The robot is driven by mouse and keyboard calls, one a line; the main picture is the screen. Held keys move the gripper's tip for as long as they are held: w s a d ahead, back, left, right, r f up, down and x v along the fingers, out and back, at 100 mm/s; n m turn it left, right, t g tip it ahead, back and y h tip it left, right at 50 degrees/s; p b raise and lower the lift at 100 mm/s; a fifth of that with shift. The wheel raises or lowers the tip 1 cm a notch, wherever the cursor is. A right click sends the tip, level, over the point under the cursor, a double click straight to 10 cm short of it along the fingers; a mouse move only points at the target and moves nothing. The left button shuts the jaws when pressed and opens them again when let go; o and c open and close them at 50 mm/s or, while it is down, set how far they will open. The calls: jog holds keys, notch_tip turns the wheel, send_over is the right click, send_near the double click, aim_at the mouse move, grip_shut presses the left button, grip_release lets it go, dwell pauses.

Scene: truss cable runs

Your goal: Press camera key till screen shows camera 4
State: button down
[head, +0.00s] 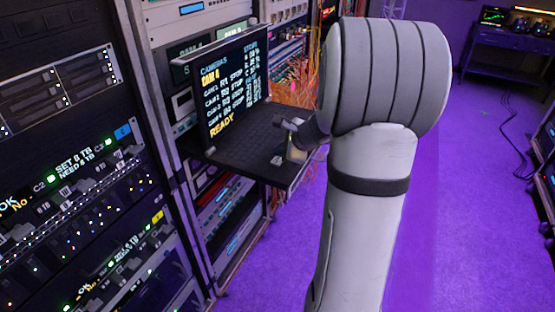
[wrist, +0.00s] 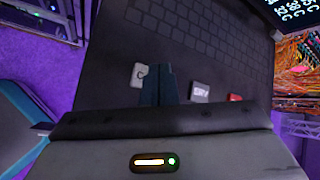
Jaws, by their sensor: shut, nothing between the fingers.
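The screen (head: 232,85) stands open above a dark keyboard drawer (head: 238,148) on the rack. It reads CAMERAS, then CAM 4 in yellow, a list of camera rows with STOP, and READY in yellow at the bottom. My gripper (head: 286,124) is over the right part of the drawer; its dark fingers (wrist: 157,70) are shut and empty in the wrist view. A pale key (wrist: 139,75) with a C-like mark lies right beside the fingers, partly covered by them. I cannot tell whether they touch it.
Rack units with small lights (head: 80,190) fill the left side. Orange cables (head: 305,85) hang behind the drawer. A bench (head: 505,40) with equipment stands at the far right, with loose black cables on the floor. The purple floor (head: 465,200) right of my arm is mostly clear.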

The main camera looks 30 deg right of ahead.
aim_at(280, 162)
jog(key=shift+r+p, duration=1.85)
jog(key=shift+r, duration=0.65)
jog(key=shift+f, duration=0.1)
jog(key=s+a+r+n+g, duration=0.2)
jog(key=s+a+n, duration=0.4)
jog(key=a, duration=0.1)
jog(key=s+a+r+n+g, duration=0.2)
jog(key=s+a+n, duration=0.4)
jog(key=a, duration=0.2)
jog(key=s+a+n+g+h, duration=0.1)
jog(key=s+n+h, duration=0.2)
jog(key=s+n, duration=0.8)
jog(key=shift+s+a+f, duration=0.2)
jog(key=shift+s+f, duration=0.05)
jog(key=shift+s, duration=0.85)
